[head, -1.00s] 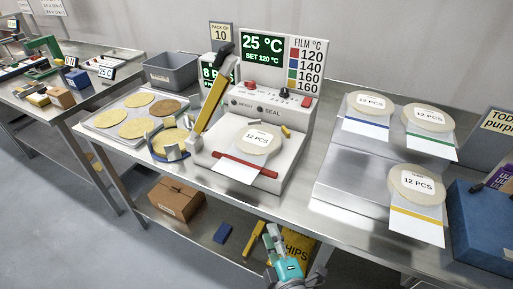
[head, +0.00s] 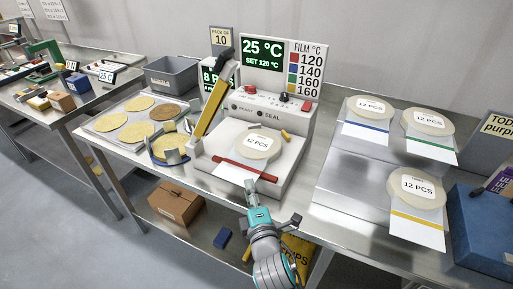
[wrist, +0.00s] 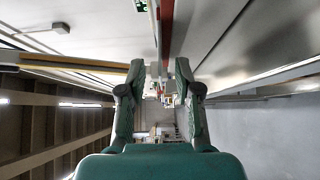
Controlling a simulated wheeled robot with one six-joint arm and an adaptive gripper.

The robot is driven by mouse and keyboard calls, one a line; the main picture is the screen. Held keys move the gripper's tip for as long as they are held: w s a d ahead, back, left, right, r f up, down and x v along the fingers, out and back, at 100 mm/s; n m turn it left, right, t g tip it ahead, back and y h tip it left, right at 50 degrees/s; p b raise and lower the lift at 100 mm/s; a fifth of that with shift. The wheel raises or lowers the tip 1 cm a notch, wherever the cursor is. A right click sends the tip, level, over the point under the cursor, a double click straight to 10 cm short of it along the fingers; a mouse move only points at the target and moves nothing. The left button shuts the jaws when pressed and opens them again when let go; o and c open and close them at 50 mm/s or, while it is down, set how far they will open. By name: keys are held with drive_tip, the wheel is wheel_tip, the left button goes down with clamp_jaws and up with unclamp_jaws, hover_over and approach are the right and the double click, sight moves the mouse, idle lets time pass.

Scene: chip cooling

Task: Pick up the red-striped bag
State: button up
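A bag of pale discs labelled "12 PCS" (head: 256,146) lies on the white sealer (head: 285,158), with its white film end hanging toward the front. A red bar (head: 246,169) crosses the film and is wider than it; I cannot tell a separate red stripe on the bag. My gripper (head: 251,186) is just in front of the sealer, near the film end. In the wrist view my gripper (wrist: 160,66) has its two fingers apart, with nothing seen held between them. A red strip (wrist: 166,25) shows beyond the fingers there.
Bags with blue (head: 365,128), green (head: 430,143) and yellow (head: 416,217) stripes lie on the right of the bench. A blue box (head: 480,225) stands at far right. A tray of discs (head: 110,117) is at left. A cardboard box (head: 176,203) sits on the lower shelf.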

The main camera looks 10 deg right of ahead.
sight(245, 178)
drive_tip(key=shift+w+a, duration=0.2)
drive_tip(key=shift+w, duration=1.05)
drive_tip(key=shift+w+a, duration=0.15)
drive_tip(key=shift+w, duration=1.1)
clamp_jaws()
